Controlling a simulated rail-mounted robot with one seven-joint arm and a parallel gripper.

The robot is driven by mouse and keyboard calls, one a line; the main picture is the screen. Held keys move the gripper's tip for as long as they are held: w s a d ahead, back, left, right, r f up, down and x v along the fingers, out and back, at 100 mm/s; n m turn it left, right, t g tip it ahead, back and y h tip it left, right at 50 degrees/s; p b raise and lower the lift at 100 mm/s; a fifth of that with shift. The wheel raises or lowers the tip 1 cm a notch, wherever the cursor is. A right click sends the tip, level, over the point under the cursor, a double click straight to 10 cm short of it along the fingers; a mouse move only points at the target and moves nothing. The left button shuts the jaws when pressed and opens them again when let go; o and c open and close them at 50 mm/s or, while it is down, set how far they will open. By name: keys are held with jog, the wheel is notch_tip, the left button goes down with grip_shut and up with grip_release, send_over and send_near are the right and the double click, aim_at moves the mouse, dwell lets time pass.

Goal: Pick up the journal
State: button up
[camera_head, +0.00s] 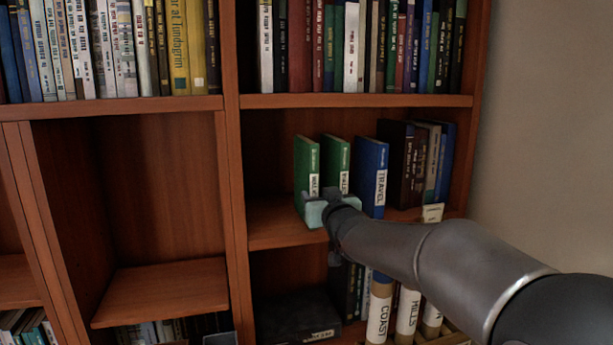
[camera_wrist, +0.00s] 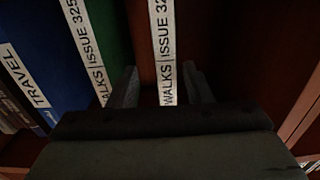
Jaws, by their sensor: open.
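Two green journals stand upright in the middle right compartment: the left one (camera_head: 305,158) and the right one (camera_head: 337,158), with a gap between them. In the wrist view the labels read "WALKS | ISSUE 32…" on one journal (camera_wrist: 164,45) and "WALKS | ISSUE 325" on the other (camera_wrist: 104,22). My gripper (camera_head: 331,204) is open at the lower spines; it also shows in the wrist view (camera_wrist: 161,87). There its fingers stand either side of the first label, with visible gaps. The gripper hides the lower journals in the head view.
A blue TRAVEL book (camera_head: 370,170) stands close right of the journals; several dark books (camera_head: 402,155) stand beyond it. The shelf board (camera_head: 275,222) is bare to the left. Rolls labelled COAST (camera_head: 379,315) and HILLS (camera_head: 407,310) stand below.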

aim_at(309, 187)
jog(key=shift+w+a, duration=0.25)
jog(key=shift+w, duration=0.3)
jog(key=p+x, duration=0.2)
jog(key=x, duration=0.2)
jog(key=shift+w+a+r+p, duration=0.1)
jog(key=shift+a+r+p, duration=0.2)
jog(key=shift+a+p, duration=0.1)
jog(key=shift+w+a+f, duration=0.1)
jog(key=shift+w, duration=0.25)
grip_shut()
